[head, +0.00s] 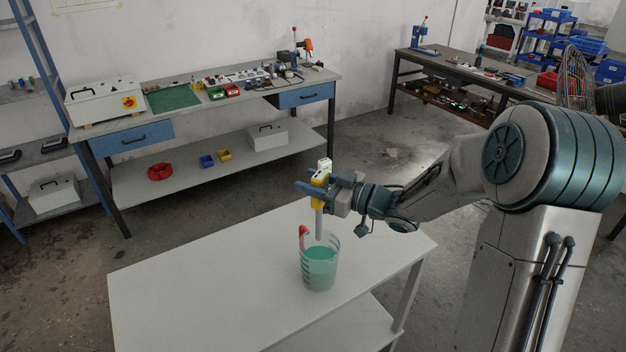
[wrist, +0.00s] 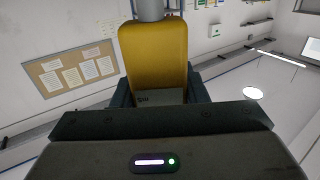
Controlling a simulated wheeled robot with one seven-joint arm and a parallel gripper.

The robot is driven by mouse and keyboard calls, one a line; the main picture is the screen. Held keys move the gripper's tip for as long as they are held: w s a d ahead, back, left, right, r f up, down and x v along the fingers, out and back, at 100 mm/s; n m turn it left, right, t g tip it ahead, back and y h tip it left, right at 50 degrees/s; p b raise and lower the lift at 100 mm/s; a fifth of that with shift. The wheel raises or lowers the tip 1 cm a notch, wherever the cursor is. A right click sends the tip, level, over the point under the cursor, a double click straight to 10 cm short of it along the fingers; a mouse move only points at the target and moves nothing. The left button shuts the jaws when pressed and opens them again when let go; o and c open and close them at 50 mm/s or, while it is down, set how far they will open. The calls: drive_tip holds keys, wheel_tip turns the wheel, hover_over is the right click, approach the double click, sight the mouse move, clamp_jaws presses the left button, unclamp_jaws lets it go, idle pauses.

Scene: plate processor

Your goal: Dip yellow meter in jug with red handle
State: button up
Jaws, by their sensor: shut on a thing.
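A clear jug (head: 319,268) with green liquid and a red handle (head: 303,231) stands upright on the white table. My gripper (head: 316,188) is shut on the yellow meter (head: 320,179), just above the jug. The meter is held upright, with a white top and a grey-white probe (head: 319,222) pointing down. The probe's lower end reaches the jug's opening; I cannot tell exactly how deep it goes. In the wrist view the yellow meter (wrist: 153,55) fills the space between the fingers.
The white table (head: 190,290) is otherwise clear around the jug. A workbench (head: 215,100) with tools and small bins stands along the back wall. Another bench (head: 450,65) stands at the back right, with blue shelving behind it.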

drive_tip(key=shift+f+b, duration=6.15)
drive_tip(key=shift+f, duration=1.7)
wheel_tip(320, 180, up, 19)
drive_tip(key=p, duration=1.5)
drive_tip(key=shift+p, duration=0.4)
drive_tip(key=shift+r, duration=0.1)
